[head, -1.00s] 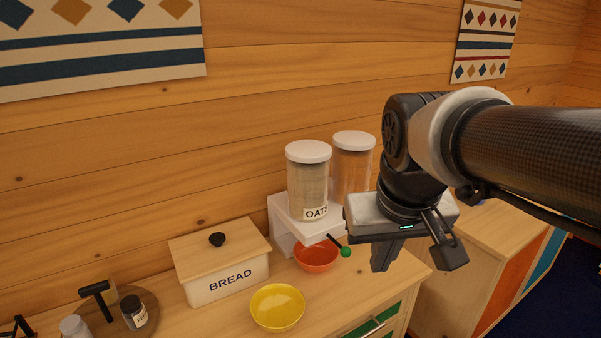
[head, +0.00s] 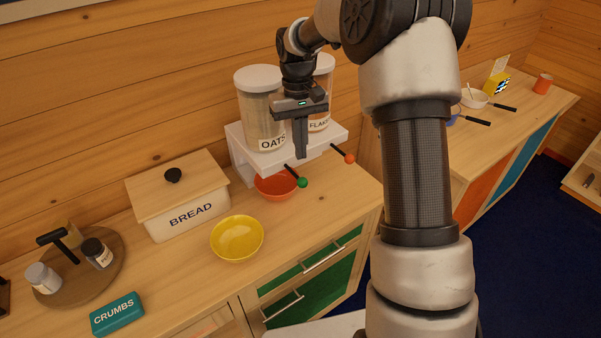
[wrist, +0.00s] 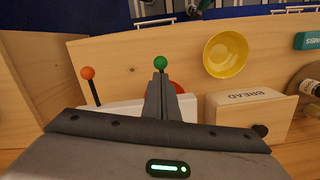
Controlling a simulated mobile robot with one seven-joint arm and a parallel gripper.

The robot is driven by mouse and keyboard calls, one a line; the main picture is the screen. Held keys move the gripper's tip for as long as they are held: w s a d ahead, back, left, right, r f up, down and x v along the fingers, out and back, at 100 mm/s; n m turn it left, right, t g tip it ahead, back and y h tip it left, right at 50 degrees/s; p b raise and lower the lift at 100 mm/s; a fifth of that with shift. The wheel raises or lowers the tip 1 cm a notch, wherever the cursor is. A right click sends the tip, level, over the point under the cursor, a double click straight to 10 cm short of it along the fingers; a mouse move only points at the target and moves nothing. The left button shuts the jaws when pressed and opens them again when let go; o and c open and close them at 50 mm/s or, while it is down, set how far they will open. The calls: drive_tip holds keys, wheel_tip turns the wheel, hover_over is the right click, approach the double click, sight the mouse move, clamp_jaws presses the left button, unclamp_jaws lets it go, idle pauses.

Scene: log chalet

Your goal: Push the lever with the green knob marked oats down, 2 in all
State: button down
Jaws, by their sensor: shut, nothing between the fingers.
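The dispenser is a white stand (head: 240,158) holding two clear jars with white lids. The oats jar (head: 262,115) is on the left; the flakes jar (head: 321,95) is on the right, partly behind my arm. The green knob (head: 302,182) is on a black lever sticking out in front under the oats jar, above an orange bowl (head: 268,187). My gripper (head: 301,155) is shut and empty, pointing down just above the oats lever. In the wrist view the green knob (wrist: 160,62) shows just beyond the shut fingertips (wrist: 159,78). I cannot tell whether they touch the lever.
An orange knob (head: 349,158) is on the flakes lever to the right. A yellow bowl (head: 237,239), a bread box (head: 185,222) and a crumbs box (head: 117,313) stand left on the counter. The counter right of the yellow bowl is bare.

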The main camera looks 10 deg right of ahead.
sight(301, 179)
drive_tip(key=shift+f, duration=0.25)
drive_tip(key=shift+s+f+b, duration=0.15)
drive_tip(key=shift+f+b, duration=0.8)
drive_tip(key=shift+f, duration=0.75)
drive_tip(key=shift+s+f+b, duration=0.15)
drive_tip(key=shift+f+b, duration=0.8)
drive_tip(key=shift+f, duration=0.7)
drive_tip(key=shift+f, duration=0.1)
drive_tip(key=shift+f+b, duration=1.2)
drive_tip(key=shift+f, duration=0.75)
drive_tip(key=shift+r, duration=0.2)
drive_tip(key=w+p, duration=0.1)
drive_tip(key=w+r+p, duration=0.1)
drive_tip(key=w, duration=0.1)
drive_tip(key=shift+a, duration=0.15)
